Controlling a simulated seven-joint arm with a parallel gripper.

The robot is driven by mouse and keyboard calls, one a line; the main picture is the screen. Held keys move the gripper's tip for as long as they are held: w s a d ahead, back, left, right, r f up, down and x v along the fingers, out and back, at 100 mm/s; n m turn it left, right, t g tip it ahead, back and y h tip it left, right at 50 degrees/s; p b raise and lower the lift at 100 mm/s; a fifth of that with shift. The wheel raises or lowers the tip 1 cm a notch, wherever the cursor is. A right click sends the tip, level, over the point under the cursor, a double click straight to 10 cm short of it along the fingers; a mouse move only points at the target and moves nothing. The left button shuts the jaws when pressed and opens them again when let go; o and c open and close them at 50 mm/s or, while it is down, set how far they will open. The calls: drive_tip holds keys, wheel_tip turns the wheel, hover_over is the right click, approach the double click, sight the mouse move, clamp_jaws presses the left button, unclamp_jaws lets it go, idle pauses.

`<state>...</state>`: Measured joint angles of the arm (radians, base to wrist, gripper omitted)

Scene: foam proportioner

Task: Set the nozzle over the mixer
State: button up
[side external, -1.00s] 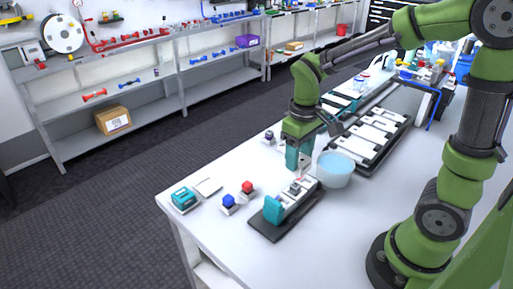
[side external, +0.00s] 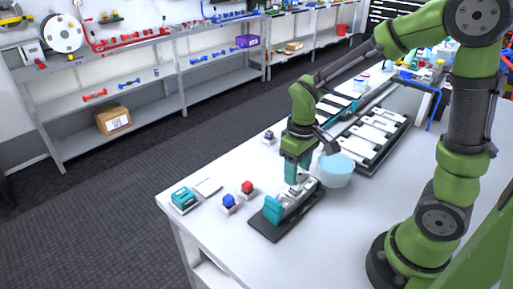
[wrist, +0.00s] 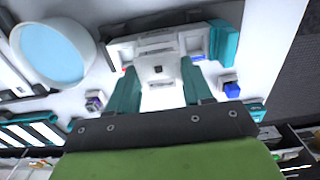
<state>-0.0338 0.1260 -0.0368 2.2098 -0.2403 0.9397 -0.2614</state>
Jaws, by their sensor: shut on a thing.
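My gripper (side external: 297,178) points down over the white assembly with a teal end block (side external: 272,209), on a dark base plate (side external: 262,229). I take this assembly to be the mixer. In the wrist view, my two teal fingers (wrist: 160,84) are shut on a white block with a small dark hole (wrist: 157,70), which looks like the nozzle. The block sits over or against the mixer's white and grey body (wrist: 160,42). The side view hides most of the block behind the fingers, so I cannot tell whether it is fully seated.
A white tub of pale blue liquid (side external: 335,170) stands close to my gripper. A blue button box (side external: 229,203), a red button box (side external: 247,189) and a teal device (side external: 184,199) stand left of the mixer. A dark rack with white pieces (side external: 377,138) lies behind.

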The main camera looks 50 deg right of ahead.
drive_tip(key=shift+f, duration=0.1)
drive_tip(key=shift+f, duration=0.75)
drive_tip(key=shift+f, duration=0.15)
drive_tip(key=shift+f, duration=0.45)
drive_tip(key=o, duration=1.1)
drive_tip(key=shift+o, duration=0.3)
